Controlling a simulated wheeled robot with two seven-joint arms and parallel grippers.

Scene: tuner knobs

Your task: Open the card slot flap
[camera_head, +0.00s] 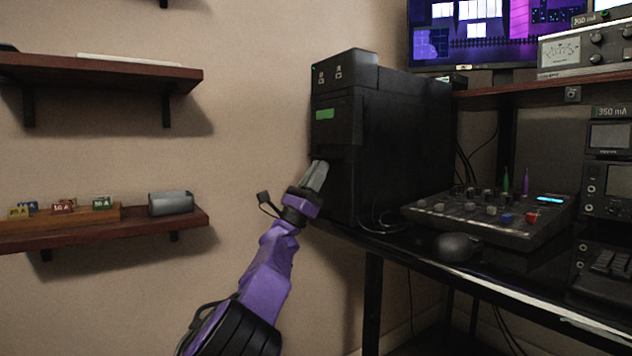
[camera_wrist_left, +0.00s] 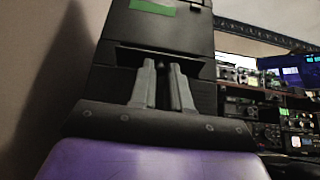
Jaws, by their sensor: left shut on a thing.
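A tall black box-like unit (camera_head: 400,130) stands at the left end of the desk, with a green label (camera_head: 325,114) on its front. The label also shows in the left wrist view (camera_wrist_left: 153,7). Below it, a dark horizontal slot with a flap (camera_wrist_left: 140,55) crosses the front face. My left gripper (camera_head: 318,172) is at this front face, just below the label. In the left wrist view its two grey fingers (camera_wrist_left: 163,66) are close together at the slot, shut on the flap's edge; the fingertips hide the exact contact. My right gripper is not in view.
A mixer panel (camera_head: 488,213) with coloured knobs and a dark mouse (camera_head: 457,246) lie on the desk right of the unit.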

